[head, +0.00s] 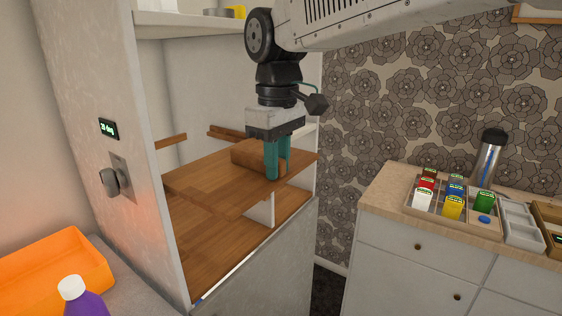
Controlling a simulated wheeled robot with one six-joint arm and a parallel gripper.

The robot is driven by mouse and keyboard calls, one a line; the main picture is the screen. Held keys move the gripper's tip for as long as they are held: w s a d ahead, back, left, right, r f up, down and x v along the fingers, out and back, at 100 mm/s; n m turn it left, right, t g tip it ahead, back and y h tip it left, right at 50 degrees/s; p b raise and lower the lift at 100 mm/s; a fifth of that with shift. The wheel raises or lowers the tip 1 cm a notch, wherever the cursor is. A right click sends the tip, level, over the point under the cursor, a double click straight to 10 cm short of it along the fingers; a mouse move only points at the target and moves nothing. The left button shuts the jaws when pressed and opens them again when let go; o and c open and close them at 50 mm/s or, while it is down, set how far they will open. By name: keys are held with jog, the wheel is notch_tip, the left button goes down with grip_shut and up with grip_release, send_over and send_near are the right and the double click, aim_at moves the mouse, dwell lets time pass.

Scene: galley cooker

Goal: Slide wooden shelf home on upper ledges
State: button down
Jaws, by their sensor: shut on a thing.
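The wooden shelf (205,177) is a flat brown board in the open cabinet, above its wooden floor. A brown block (243,154) stands up from its top. My gripper (278,176) points down, with teal fingers closed at the right end of this block near the shelf's front edge. The fingers hide part of the block, so the exact contact is unclear. A wooden ledge (171,141) shows on the left wall, and another wooden strip (224,132) shows further back, partly hidden. I cannot tell whether the shelf touches either ledge.
The cabinet's left panel (90,100) carries a knob and a small display. An orange tray (55,270) and a purple bottle (78,296) are at lower left. A counter at right holds a tray of colored boxes (453,207) and a steel flask (490,158).

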aim_at(237, 148)
jog(key=shift+w+a, duration=0.95)
jog(key=shift+a, duration=0.3)
jog(key=shift+w+a, duration=1)
jog(key=shift+a, duration=0.2)
jog(key=shift+w+a, duration=0.95)
jog(key=shift+a, duration=0.3)
jog(key=shift+w+a+r, duration=0.15)
jog(key=shift+a+r, duration=0.05)
jog(key=shift+r, duration=0.1)
